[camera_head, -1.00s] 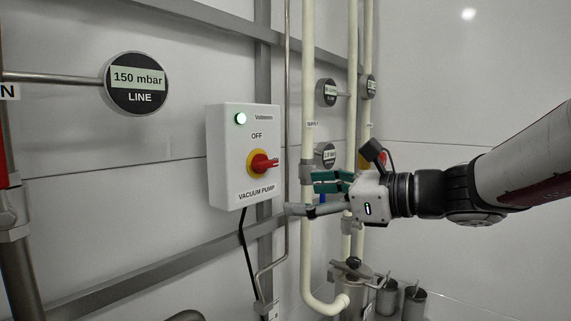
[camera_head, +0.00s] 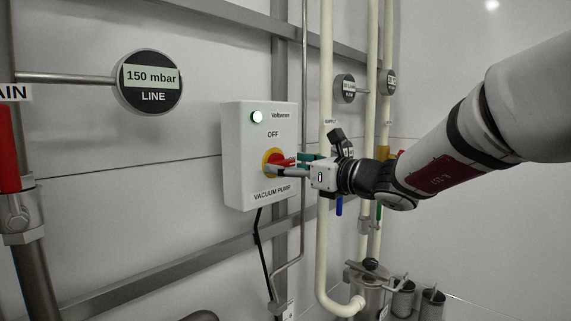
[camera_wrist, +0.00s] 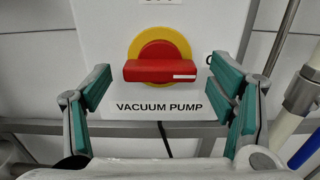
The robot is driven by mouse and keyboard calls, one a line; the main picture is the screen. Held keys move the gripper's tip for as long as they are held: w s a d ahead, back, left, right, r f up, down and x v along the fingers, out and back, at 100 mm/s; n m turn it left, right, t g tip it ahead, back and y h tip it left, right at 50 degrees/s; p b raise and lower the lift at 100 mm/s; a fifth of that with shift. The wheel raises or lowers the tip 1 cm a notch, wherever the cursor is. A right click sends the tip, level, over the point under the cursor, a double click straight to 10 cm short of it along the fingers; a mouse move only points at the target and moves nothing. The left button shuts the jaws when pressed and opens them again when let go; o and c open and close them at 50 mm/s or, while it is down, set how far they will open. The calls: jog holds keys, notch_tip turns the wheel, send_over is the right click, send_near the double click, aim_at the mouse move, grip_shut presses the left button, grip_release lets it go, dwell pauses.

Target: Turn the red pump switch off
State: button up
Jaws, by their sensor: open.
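The red pump switch (camera_wrist: 160,71) is a rotary handle on a yellow disc (camera_wrist: 160,45), above the words VACUUM PUMP. In the wrist view its handle lies horizontal, with its white mark at the right end. My gripper (camera_head: 283,167) is open in front of the switch. In the wrist view its green-padded fingers (camera_wrist: 165,100) stand wide apart, left and right of the handle, with gaps to it. The head view partly hides the switch behind a finger.
Pale vertical pipes (camera_head: 327,150) and a thin metal pipe stand right of the box. A round 150 mbar gauge (camera_head: 150,82) is at upper left. A black cable (camera_head: 262,250) hangs below the box. Metal cups (camera_head: 403,298) are at lower right.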

jog(key=shift+x, duration=1.05)
jog(key=c, duration=1.2)
jog(key=shift+o, duration=0.2)
